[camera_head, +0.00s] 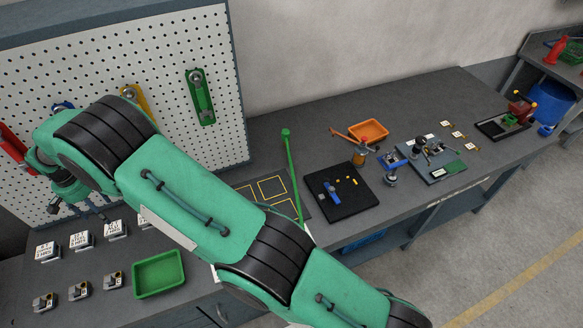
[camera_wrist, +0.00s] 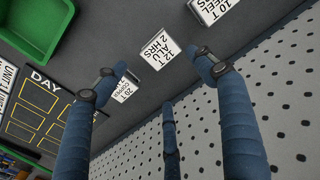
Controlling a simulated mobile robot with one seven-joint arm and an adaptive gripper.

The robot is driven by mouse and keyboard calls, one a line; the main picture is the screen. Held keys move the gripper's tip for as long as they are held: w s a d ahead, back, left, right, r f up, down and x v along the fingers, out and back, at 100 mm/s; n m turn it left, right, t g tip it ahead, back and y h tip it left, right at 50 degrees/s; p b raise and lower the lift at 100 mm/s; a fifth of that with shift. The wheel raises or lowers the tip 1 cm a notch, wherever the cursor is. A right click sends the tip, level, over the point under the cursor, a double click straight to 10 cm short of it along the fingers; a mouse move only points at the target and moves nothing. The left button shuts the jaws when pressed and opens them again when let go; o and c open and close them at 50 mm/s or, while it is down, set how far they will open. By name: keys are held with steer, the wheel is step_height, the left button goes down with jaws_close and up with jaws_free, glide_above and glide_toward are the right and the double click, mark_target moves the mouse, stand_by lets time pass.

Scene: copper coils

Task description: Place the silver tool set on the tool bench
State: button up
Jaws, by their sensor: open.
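My gripper (camera_head: 78,203) hangs in front of the pegboard, above the back left of the bench (camera_head: 225,300). In the wrist view my gripper (camera_wrist: 157,78) has its blue fingers spread wide with nothing between them. I cannot tell for sure which item is the silver tool set. A grey plate with dark and metallic parts (camera_head: 432,158) lies on the right part of the bench, far from my gripper. Small metallic pieces on dark blocks (camera_head: 79,291) stand at the front left. My arm hides part of the bench middle.
White label cards (camera_head: 80,240) stand below my gripper; one (camera_wrist: 160,50) shows between the fingers. A green tray (camera_head: 159,274) is at the front. Coloured tools, including a green one (camera_head: 200,97), hang on the pegboard (camera_head: 150,60). A green rod (camera_head: 292,170), black tray (camera_head: 341,192) and orange tray (camera_head: 369,131) are farther right.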

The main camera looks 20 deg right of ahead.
steer(key=w+d+r+t, duration=0.1)
steer(key=d+r, duration=1.7)
steer(key=r, duration=0.3)
steer(key=s+d+r+t+y, duration=0.1)
steer(key=s+d+r, duration=0.2)
steer(key=d+r, duration=0.4)
steer(key=s+d+r, duration=0.4)
steer(key=d+r, duration=0.2)
steer(key=d, duration=0.3)
steer(key=s+d+r+t, duration=0.1)
steer(key=s+d+r, duration=0.3)
steer(key=s+d, duration=0.45)
steer(key=s+d+r+t, duration=0.1)
steer(key=s+d+r, duration=0.2)
steer(key=s+d, duration=0.5)
steer(key=s+d+f, duration=0.2)
steer(key=s+d, duration=0.3)
steer(key=s, duration=0.4)
steer(key=s+d+f+t+h, duration=0.1)
steer(key=s+d, duration=0.5)
steer(key=s, duration=0.2)
steer(key=shift+s+f, duration=0.4)
